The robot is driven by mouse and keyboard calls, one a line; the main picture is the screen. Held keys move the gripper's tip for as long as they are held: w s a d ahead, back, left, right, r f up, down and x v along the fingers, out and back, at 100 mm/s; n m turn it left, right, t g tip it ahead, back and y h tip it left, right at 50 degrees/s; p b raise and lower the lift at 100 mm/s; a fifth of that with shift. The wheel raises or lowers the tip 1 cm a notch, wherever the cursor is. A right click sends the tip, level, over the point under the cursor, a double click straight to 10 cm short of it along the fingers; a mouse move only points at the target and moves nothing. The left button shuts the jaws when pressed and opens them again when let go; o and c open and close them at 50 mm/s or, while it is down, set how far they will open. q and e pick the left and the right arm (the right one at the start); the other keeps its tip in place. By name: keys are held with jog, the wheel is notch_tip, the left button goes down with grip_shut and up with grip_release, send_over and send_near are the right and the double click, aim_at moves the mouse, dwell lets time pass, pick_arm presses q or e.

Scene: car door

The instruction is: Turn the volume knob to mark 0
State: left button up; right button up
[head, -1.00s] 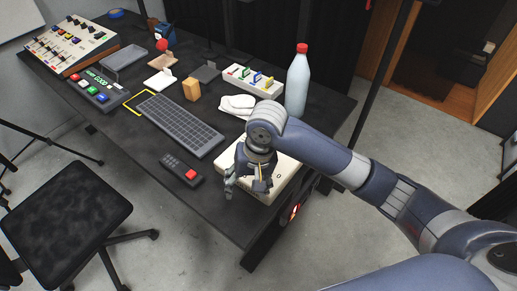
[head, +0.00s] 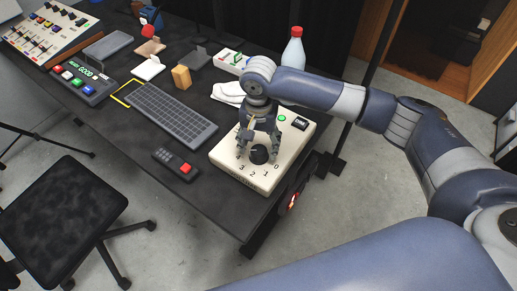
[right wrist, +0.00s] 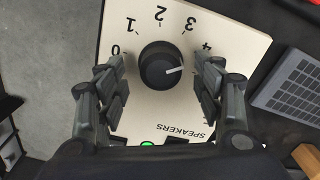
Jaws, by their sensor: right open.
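The black volume knob (head: 259,154) sits on the cream speaker box (head: 236,172) at the table's front right. In the right wrist view the knob (right wrist: 158,64) lies in a printed arc from 0 to 4, and its white pointer line points right, close to 4. The 0 mark (right wrist: 115,52) is on the left there. My right gripper (head: 259,143) is open above the box, pointing down. Its fingers (right wrist: 159,80) stand on either side of the knob, with visible gaps between them and it. My left gripper is not in view.
A green button (head: 282,118) and a black switch (head: 300,123) are on the box behind the knob. A remote (head: 178,166) and a keyboard (head: 172,115) lie to the left.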

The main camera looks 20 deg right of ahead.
aim_at(259, 153)
notch_tip(259, 153, down, 3)
jog(key=shift+r, duration=0.2)
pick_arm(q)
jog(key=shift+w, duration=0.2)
pick_arm(e)
jog(key=shift+f, duration=0.15)
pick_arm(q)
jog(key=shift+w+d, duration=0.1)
pick_arm(e)
jog(key=c, duration=1)
jog(key=shift+c, duration=0.2)
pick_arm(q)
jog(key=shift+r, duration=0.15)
